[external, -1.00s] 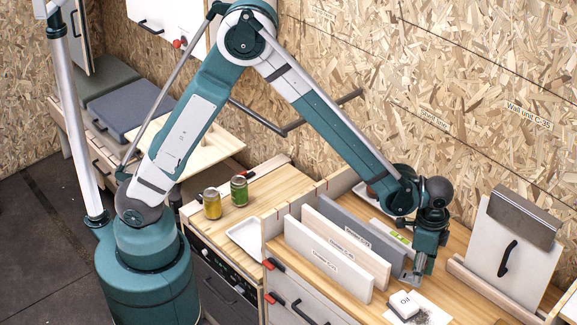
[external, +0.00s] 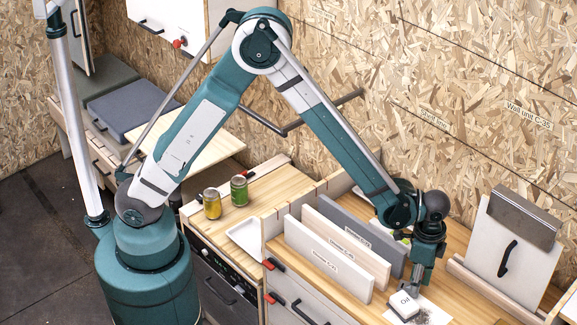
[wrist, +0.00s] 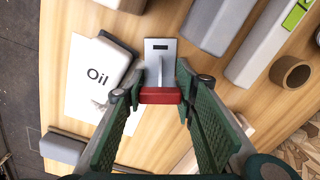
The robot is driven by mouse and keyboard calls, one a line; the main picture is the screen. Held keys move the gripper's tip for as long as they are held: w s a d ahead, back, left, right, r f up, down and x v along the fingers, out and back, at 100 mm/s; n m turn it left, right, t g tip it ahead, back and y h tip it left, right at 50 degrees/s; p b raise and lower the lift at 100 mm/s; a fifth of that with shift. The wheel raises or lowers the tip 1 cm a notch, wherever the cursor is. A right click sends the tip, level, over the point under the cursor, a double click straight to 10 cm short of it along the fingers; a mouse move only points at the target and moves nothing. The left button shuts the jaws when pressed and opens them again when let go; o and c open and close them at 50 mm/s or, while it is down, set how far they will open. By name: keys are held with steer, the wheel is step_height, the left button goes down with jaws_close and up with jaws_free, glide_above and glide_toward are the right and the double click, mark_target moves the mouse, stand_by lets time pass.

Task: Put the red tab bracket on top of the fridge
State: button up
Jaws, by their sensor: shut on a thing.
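The red tab bracket (wrist: 160,96) shows in the wrist view as a grey metal plate with an upright rib and a red tab at its near end. My gripper (wrist: 159,88) has its fingers on either side of the red tab and is shut on it. In the external view my gripper (external: 413,284) points down just behind the white Oil box, and the bracket is mostly hidden there. Whether the bracket touches the surface is unclear. No fridge is labelled; a dark-fronted unit (external: 222,292) stands left of the bench, and I cannot tell if it is the fridge.
The white Oil box (external: 404,306) sits on a white sheet (external: 436,314) close to my gripper. Several upright panels (external: 330,262) stand left of it. A yellow can (external: 212,204), a green can (external: 239,191) and a white tray (external: 245,236) occupy the dark-fronted unit's wooden top.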

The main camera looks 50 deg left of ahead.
steer(key=shift+f, duration=0.15)
steer(key=o, duration=0.6)
stand_by(0.3)
steer(key=shift+r, duration=6.1)
